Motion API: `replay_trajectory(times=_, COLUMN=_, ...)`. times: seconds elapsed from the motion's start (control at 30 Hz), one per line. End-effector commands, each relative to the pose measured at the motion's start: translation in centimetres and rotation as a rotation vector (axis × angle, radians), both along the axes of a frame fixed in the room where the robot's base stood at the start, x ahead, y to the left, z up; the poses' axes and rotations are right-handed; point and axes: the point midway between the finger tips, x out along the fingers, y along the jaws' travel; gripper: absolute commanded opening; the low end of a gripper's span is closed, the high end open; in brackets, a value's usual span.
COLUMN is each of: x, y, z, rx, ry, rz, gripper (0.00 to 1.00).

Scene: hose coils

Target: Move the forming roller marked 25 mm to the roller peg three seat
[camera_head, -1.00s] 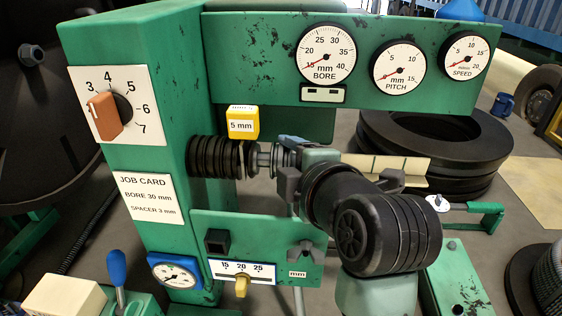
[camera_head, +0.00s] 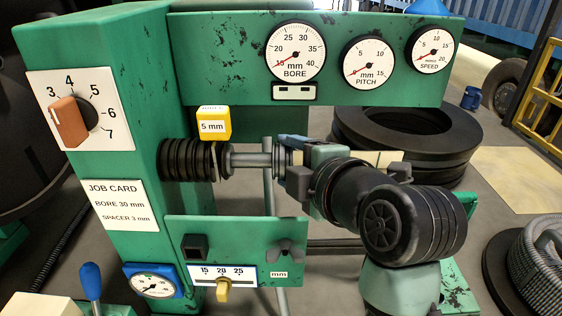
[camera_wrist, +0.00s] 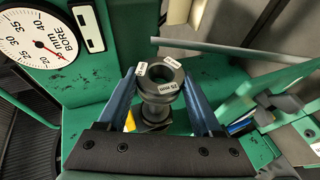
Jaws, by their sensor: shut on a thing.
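The grey roller (camera_wrist: 177,84) is between the blue fingers of my gripper (camera_wrist: 161,95) in the wrist view. It is a flanged ring with a centre hole, and a white label on its rim reads 25 mm. In the head view, my gripper (camera_head: 284,150) is shut on this roller (camera_head: 280,160) at the right end of a horizontal metal shaft (camera_head: 250,160). I cannot tell whether the roller is still around the shaft or just clear of its end. Roller peg three cannot be made out in either view.
Black coils (camera_head: 190,160) surround the shaft's left part, under a yellow 5 mm block (camera_head: 213,125). A green gauge panel (camera_head: 215,60) runs above. Tyres (camera_head: 440,150) lie behind.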

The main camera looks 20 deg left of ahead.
Motion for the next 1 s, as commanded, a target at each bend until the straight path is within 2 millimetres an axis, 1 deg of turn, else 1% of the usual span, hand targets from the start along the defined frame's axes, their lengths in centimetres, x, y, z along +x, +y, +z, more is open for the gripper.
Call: replay_trajectory(times=1.0, x=1.1, y=-3.9, z=0.1, rx=0.001, ry=-0.003, rz=0.0, gripper=0.0)
